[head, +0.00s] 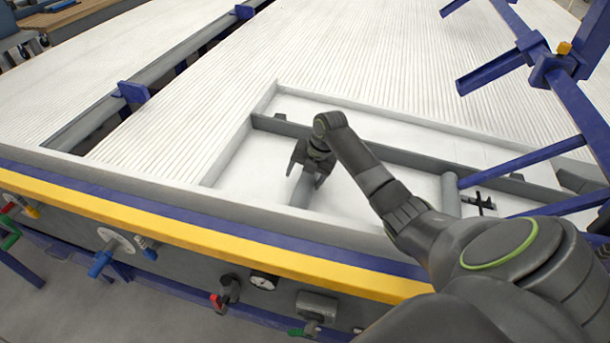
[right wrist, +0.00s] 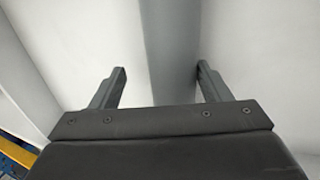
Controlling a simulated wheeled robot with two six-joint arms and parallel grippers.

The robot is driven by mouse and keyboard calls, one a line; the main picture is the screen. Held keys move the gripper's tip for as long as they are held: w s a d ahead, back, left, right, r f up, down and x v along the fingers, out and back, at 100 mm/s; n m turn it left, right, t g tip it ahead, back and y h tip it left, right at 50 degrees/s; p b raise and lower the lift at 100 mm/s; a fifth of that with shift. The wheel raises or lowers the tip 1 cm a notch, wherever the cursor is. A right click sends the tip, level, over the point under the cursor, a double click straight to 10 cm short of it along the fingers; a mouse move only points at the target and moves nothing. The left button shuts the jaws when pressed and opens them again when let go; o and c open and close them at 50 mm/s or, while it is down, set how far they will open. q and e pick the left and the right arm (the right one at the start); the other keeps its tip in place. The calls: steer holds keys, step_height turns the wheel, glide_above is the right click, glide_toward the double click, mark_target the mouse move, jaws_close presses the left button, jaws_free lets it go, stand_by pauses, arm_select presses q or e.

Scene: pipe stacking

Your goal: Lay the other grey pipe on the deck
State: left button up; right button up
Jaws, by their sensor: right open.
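My right gripper (head: 304,179) is open over the recessed white bay at the front of the deck (head: 190,140). A short grey bar or pipe (head: 302,193) runs from under it toward the front edge. In the right wrist view a grey length (right wrist: 170,50) runs straight between the two open fingers (right wrist: 161,82), with white floor on both sides. I cannot tell whether the fingers reach down beside it. A long grey bar (head: 400,158) crosses the bay behind the gripper. A paler upright-looking grey cylinder (head: 450,195) is farther right. My left gripper is out of view.
A blue metal frame (head: 575,95) with arms and a yellow knob stands at the right. A yellow and blue edge (head: 200,230) with valves and a gauge below runs along the front. A grey rail (head: 105,120) with blue brackets crosses at the left. The white ribbed surface behind is bare.

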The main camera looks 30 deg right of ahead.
steer(key=p+v, duration=0.1)
steer(key=v, duration=1.6)
steer(key=shift+r, duration=0.2)
